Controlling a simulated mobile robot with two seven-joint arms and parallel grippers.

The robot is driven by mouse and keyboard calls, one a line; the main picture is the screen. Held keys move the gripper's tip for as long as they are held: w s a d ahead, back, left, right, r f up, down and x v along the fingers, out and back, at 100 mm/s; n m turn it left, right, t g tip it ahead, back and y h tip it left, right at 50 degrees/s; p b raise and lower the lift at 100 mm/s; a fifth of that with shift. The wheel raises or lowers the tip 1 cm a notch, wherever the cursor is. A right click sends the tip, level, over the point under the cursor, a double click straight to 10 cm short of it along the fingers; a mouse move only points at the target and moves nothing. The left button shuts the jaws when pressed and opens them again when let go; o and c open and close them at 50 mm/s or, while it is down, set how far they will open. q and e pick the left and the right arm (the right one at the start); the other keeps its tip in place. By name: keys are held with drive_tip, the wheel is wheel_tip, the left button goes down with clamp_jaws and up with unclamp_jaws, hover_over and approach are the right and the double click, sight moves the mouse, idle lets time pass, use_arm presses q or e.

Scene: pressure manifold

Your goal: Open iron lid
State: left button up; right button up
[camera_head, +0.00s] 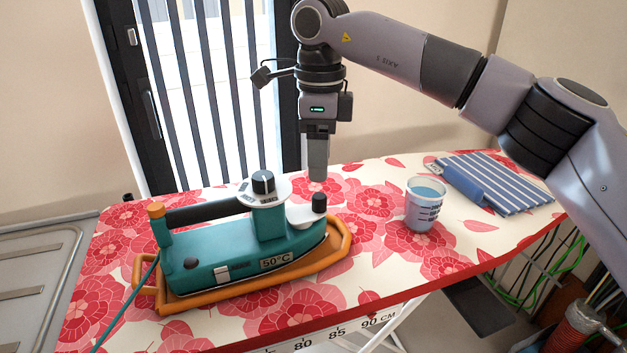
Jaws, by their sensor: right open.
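A teal iron (217,256) rests on an orange-framed stand (340,243) on the ironing board. It has a dark handle (205,213), a dial (263,184) on a white disc, and a "50°C" plate on its side. At its right end is a white part with a black knob (319,203), which looks like the lid and appears seated on the body. My right gripper (318,172) points down just above the black knob, with a small gap between them. It is open and holds nothing; its fingers overlap from this angle. My left gripper is not in view.
A measuring cup (425,204) with blue liquid stands right of the iron. A blue striped cloth (497,182) with a blue rolled item (462,185) lies farther right. The floral ironing board (377,202) is clear between iron and cup. A teal cord runs off the front left.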

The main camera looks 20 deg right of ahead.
sight(320, 196)
drive_tip(key=f, duration=0.6)
drive_tip(key=shift+s+f, duration=0.25)
drive_tip(key=shift+f, duration=0.05)
clamp_jaws()
